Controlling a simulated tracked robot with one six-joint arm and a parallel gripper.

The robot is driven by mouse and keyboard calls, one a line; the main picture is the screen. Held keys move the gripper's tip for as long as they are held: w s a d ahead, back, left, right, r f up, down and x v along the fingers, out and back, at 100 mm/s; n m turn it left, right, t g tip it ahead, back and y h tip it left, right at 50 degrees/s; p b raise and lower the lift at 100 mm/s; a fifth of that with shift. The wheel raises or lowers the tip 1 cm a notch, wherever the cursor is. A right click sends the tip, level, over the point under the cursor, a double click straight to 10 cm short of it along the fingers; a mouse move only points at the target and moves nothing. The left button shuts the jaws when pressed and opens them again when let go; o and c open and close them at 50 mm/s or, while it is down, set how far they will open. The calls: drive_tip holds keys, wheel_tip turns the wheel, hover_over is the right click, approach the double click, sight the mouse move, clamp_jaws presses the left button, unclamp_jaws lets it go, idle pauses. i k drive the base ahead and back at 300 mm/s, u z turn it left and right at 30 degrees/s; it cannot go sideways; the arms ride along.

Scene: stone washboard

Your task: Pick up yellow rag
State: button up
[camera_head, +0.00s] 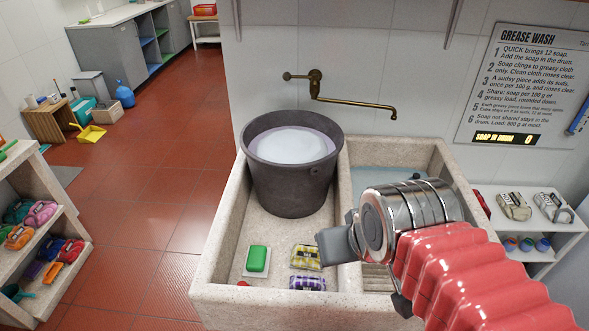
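The yellow rag (305,257) is a folded bundle with a yellow, dark and pale pattern. It lies in the left basin of the stone sink (213,267), near the front and beside the divider. My gripper (366,277) is to the right of the rag, over the divider and the right basin. Its two grey fingers are spread well apart, with nothing seen between them. The gripper is apart from the rag in the picture; its height above the sink is hard to judge. The wrist and red sleeve hide part of the right basin.
A purple checked rag (307,283) lies just in front of the yellow one. A green soap bar (257,258) sits on a white dish to its left. A dark bucket (292,188) of foamy water stands behind. A brass tap (352,101) reaches over the sink.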

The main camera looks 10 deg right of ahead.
sight(303, 256)
drive_tip(key=k, duration=1.35)
drive_tip(key=u, duration=0.15)
drive_tip(key=i, duration=0.95)
drive_tip(key=u, duration=0.65)
drive_tip(key=i, duration=0.75)
drive_tip(key=u, duration=0.35)
